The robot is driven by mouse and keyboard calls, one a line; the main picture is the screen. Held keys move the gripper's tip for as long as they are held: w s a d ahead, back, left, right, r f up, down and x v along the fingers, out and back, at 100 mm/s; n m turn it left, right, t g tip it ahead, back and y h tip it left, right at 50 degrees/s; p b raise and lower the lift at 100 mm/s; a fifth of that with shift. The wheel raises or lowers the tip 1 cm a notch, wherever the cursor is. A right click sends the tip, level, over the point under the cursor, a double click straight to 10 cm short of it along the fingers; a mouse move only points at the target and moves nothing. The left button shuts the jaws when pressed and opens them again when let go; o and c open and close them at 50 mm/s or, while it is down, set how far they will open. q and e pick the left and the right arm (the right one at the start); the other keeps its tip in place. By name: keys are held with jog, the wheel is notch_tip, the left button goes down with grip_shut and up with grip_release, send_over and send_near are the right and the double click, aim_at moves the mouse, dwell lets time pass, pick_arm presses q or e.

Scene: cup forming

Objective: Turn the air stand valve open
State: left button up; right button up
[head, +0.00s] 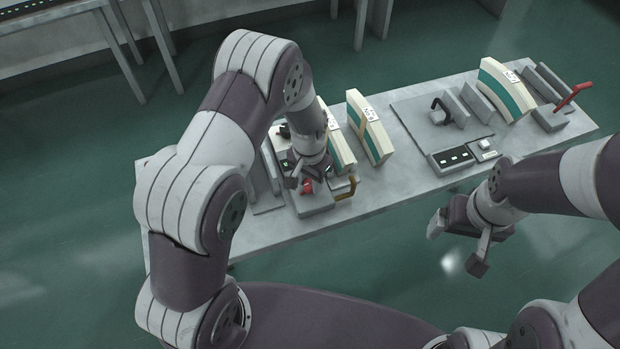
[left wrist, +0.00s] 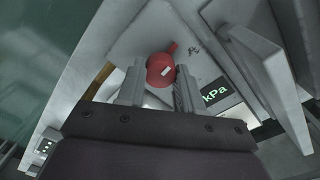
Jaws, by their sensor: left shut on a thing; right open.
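The air stand (head: 318,203) is a grey unit on the left part of the table, partly hidden by my left arm. Its valve is a red knob (head: 307,186) with a short stub and a small white mark. The red knob also shows in the left wrist view (left wrist: 161,68). My left gripper (head: 299,182) points down at the stand and is shut on the red knob, one finger on each side (left wrist: 157,85). My right gripper (head: 457,249) is open and empty, in front of the table.
Cream and teal blocks stand behind the stand (head: 368,128) and at the far right (head: 507,90). A brown curved handle (head: 346,188) is close right of my left gripper. A red lever (head: 573,96) stands at the table's right end. Bare tabletop (head: 405,182) lies mid-front.

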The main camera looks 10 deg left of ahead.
aim_at(309, 181)
pick_arm(q)
jog(key=shift+r+m, duration=0.1)
jog(key=shift+m, duration=0.5)
jog(key=o, duration=1)
jog(key=shift+o, duration=0.2)
notch_tip(309, 181, up, 13)
jog(key=b, duration=0.1)
jog(key=shift+f, duration=0.2)
jog(key=shift+w+a, duration=0.1)
